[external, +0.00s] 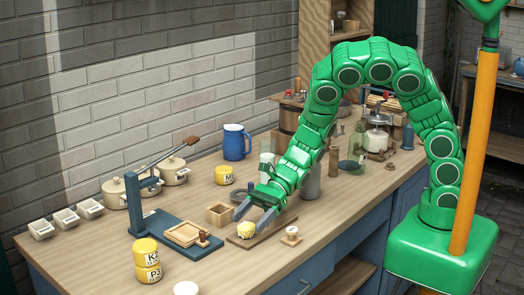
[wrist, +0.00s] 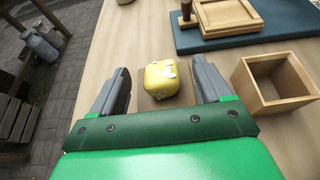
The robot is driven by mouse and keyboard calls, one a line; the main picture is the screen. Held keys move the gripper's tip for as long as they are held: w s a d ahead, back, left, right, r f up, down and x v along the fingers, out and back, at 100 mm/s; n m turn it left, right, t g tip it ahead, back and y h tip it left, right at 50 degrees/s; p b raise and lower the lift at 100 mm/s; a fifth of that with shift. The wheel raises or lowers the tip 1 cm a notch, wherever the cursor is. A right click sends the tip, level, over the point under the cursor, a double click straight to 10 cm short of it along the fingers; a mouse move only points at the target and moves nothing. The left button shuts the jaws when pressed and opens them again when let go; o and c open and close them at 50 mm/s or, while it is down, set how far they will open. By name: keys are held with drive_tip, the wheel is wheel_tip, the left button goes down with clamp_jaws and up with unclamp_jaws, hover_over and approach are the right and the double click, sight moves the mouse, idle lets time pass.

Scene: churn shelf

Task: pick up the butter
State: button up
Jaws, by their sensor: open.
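The butter (external: 246,229) is a small yellow lump with pale patches on top. It rests on a thin brown wooden board (external: 262,232) on the counter. In the wrist view the butter (wrist: 162,79) sits between the two grey fingers, with a gap on each side. My gripper (external: 252,212) is open, reaching down to the board from the right. In the wrist view my gripper (wrist: 163,85) has its fingers on either side of the butter, and nothing is held.
An open wooden box (external: 219,214) stands close to the butter; it also shows in the wrist view (wrist: 272,85). A blue press base (external: 178,236) with a wooden frame lies further left. A small wooden-based item (external: 291,236) is to the right.

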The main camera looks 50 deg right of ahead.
sight(241, 229)
drive_tip(key=shift+a+f, duration=0.2)
drive_tip(key=shift+f, duration=0.2)
drive_tip(key=shift+x, duration=2.25)
drive_tip(key=shift+r, duration=0.1)
drive_tip(key=c, duration=1.1)
drive_tip(key=shift+o, duration=0.2)
drive_tip(key=shift+r, duration=0.1)
